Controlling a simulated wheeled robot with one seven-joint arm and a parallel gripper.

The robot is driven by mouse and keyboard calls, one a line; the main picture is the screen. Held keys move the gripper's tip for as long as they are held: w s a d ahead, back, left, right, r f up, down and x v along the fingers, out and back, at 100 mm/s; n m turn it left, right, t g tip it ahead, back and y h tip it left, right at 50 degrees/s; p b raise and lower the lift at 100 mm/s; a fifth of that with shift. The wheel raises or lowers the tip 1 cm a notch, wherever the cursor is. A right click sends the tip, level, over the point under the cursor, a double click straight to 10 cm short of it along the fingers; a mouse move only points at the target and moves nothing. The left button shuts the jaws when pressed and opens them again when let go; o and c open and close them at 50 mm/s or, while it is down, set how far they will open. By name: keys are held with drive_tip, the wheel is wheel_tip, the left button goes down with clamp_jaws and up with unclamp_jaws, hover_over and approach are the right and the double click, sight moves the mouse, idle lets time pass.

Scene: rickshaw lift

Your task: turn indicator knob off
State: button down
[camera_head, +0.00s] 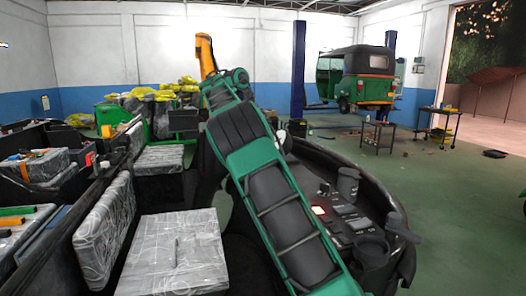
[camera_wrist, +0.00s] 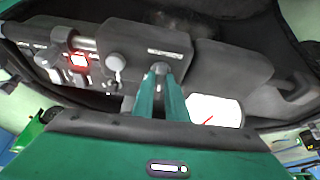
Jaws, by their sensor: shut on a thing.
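In the wrist view, my gripper (camera_wrist: 163,90) has its two green fingers closed together at a small dark knob (camera_wrist: 160,69) on the lower edge of a dark dashboard panel (camera_wrist: 222,66). Small white lettering sits on the panel above the knob, too small to read. The fingers cover part of the knob, so its exact turn angle cannot be told. In the head view, my green and black arm crosses the middle, and my gripper is hidden.
In the wrist view, a red-lit switch (camera_wrist: 78,60) and a silver knob (camera_wrist: 115,62) lie left of my fingers. A white gauge (camera_wrist: 214,110) is close on the right. In the head view, plastic-wrapped seats (camera_head: 175,255) stand at left; open floor (camera_head: 460,200) lies right.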

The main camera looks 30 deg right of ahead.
drive_tip(key=shift+w+a+m, duration=0.1)
drive_tip(key=shift+w+m, duration=0.05)
drive_tip(key=shift+m, duration=0.15)
idle(0.4)
drive_tip(key=c, duration=1.8)
unclamp_jaws()
drive_tip(key=shift+w, duration=0.1)
drive_tip(key=shift+o, duration=0.2)
drive_tip(key=v, duration=1)
drive_tip(key=shift+w+r, duration=0.2)
drive_tip(key=shift+r, duration=0.15)
drive_tip(key=shift+a, duration=0.15)
